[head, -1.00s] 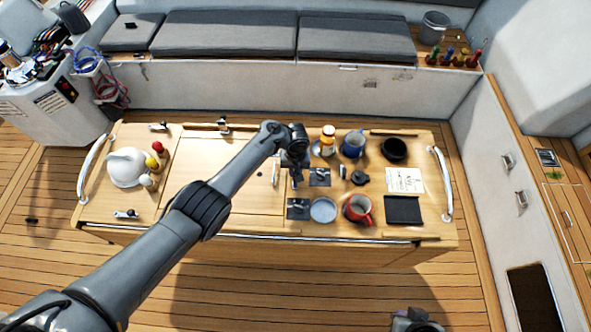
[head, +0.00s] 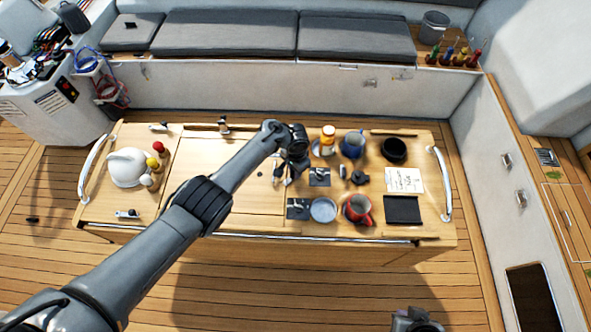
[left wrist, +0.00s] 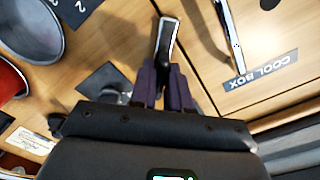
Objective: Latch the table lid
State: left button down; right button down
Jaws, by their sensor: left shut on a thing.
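The table lid (head: 225,178) is a flat wooden panel lying level in the left half of the table top. In the left wrist view, the lid (left wrist: 275,30) shows beside a seam, with a "COOL BOX" label and a slim metal handle. My left gripper (head: 283,180) is down at the lid's right edge. In the left wrist view its dark fingers (left wrist: 165,82) are shut on a narrow dark latch with a bright metal rim (left wrist: 167,40), which stands out beside the seam. The latch's base is partly hidden by the fingers. My right gripper (head: 415,320) is cut off at the bottom edge.
Right of the lid stand a red mug (head: 357,208), a grey-blue dish (head: 322,210), a blue mug (head: 352,145), a jar (head: 328,138) and a black bowl (head: 394,150). A white kettle (head: 126,167) stands at the left. Rails (head: 443,185) edge both ends.

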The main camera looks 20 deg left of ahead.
pick_arm(q)
jog(key=m+b, duration=0.1)
jog(key=m, duration=0.4)
jog(key=shift+m, duration=0.3)
jog(key=shift+m+b, duration=0.35)
jog(key=shift+m, duration=1.55)
jog(key=c, duration=1.1)
grip_release()
jog(key=shift+r, duration=0.1)
